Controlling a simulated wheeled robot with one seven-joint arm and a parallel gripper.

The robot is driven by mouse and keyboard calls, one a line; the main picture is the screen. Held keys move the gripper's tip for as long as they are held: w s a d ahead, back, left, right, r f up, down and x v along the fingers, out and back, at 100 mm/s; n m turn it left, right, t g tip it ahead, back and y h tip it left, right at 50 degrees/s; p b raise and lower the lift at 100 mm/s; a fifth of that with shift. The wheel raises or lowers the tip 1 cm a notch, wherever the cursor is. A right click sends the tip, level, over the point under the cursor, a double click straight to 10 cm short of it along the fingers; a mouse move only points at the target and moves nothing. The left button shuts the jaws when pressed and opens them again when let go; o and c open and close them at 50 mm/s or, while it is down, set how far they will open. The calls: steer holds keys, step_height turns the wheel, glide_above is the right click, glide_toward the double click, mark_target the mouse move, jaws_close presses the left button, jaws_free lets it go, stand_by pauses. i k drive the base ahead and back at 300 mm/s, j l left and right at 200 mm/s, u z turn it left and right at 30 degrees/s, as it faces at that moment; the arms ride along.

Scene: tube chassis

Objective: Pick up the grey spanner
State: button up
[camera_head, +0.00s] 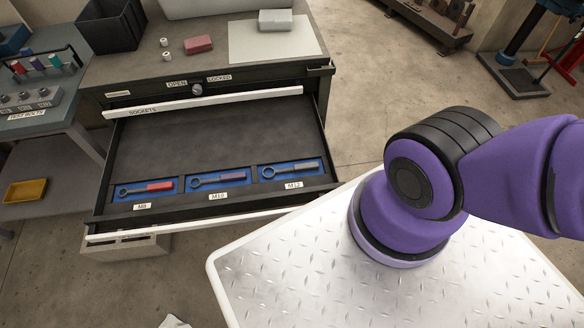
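The grey spanner (304,168) lies in the blue-lined M12 slot at the right end of the open drawer's front row. Its ring end points left and its thicker grey handle points right. A purple-handled spanner (231,177) lies in the M10 slot in the middle. A red-handled spanner (158,186) lies in the M8 slot at the left. The drawer (200,140) is pulled out from a dark cabinet, and its rear floor is bare. My gripper is not in view; only part of my purple arm shows at the right.
The cabinet top (130,70) holds a black bin (110,25), a red block (199,44) and a small grey box (275,19). A white-edged tread-plate surface (300,275) lies at the lower right, close to the drawer's front. A side bench (35,125) stands left.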

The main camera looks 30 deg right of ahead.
mark_target(312, 166)
steer(key=l, duration=1.45)
steer(key=l+u, duration=0.1)
steer(key=u, duration=0.3)
steer(key=l+u, duration=0.15)
steer(key=u, duration=0.25)
steer(key=k+u, duration=0.1)
steer(key=u, duration=0.3)
steer(key=l+u, duration=0.15)
steer(key=u, duration=0.85)
